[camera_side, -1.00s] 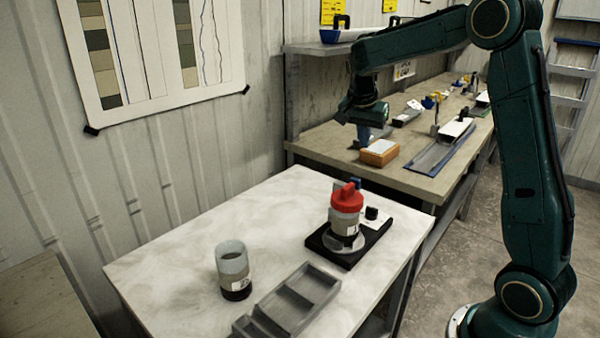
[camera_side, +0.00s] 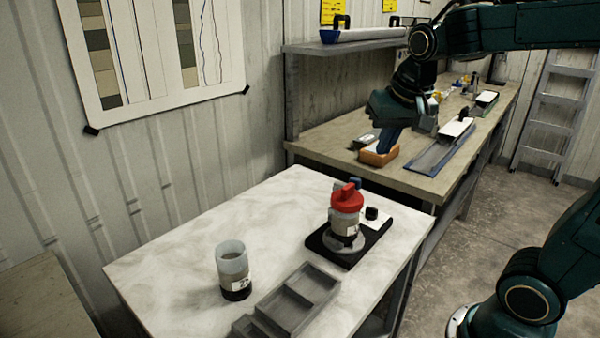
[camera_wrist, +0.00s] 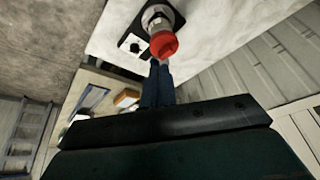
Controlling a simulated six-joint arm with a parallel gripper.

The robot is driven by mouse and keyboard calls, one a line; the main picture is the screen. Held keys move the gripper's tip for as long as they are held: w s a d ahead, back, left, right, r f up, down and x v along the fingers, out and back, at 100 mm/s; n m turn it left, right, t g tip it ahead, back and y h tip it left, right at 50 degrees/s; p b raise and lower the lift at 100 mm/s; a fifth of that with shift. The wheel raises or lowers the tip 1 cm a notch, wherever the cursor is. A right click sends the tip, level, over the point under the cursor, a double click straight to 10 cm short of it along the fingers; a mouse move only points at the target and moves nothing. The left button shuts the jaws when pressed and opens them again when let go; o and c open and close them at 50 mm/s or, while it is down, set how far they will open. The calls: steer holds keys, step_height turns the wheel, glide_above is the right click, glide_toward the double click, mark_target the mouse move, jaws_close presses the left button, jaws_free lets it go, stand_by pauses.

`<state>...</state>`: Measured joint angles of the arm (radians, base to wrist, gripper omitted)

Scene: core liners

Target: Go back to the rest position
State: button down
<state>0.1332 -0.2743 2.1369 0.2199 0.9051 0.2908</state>
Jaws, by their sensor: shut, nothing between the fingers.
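My gripper (camera_side: 386,143) is in the upper right of the side view, in the air in front of the far bench, and it overlaps the orange box in the picture. Its blue fingers are together with nothing between them. They also show in the wrist view (camera_wrist: 157,85), with the red-topped jar (camera_wrist: 163,45) beyond their tips. In the side view the red-topped jar (camera_side: 346,212) stands upright on a black device (camera_side: 372,237) on the white table, apart from my gripper.
A clear cup with a dark base (camera_side: 234,272) and a grey compartment tray (camera_side: 300,296) are on the white table (camera_side: 190,262). The far bench (camera_side: 318,138) holds an orange box (camera_side: 378,157) and a long grey tray (camera_side: 440,152). A shelf (camera_side: 340,47) is above it.

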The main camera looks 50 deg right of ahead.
steer(key=s+a+f+n+t+y, duration=0.1)
steer(key=s+a+f+n+y, duration=0.1)
steer(key=s+a+n, duration=0.5)
steer(key=s+a+f, duration=0.1)
steer(key=s, duration=0.4)
steer(key=shift+t, duration=0.4)
stand_by(0.3)
